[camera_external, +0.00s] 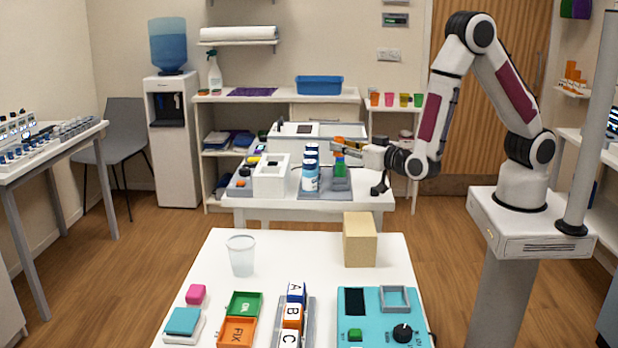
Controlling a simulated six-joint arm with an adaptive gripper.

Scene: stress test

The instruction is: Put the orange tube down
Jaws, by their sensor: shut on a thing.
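My gripper (347,148) is stretched out to the left over the right part of the far white table (375,201). It is shut on a small orange thing, which looks like the orange tube (338,140). The tube is small in this view, and its lower part and exact tilt cannot be made out. It is held above a grey stand with a green part (340,170). Whether the tube touches anything below cannot be told.
Blue-and-white cylinders (311,172) stand just left of my gripper. A white box-shaped device (271,178) is further left. The near white table holds a clear cup (241,255), a tan block (359,240) and a teal panel (380,318).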

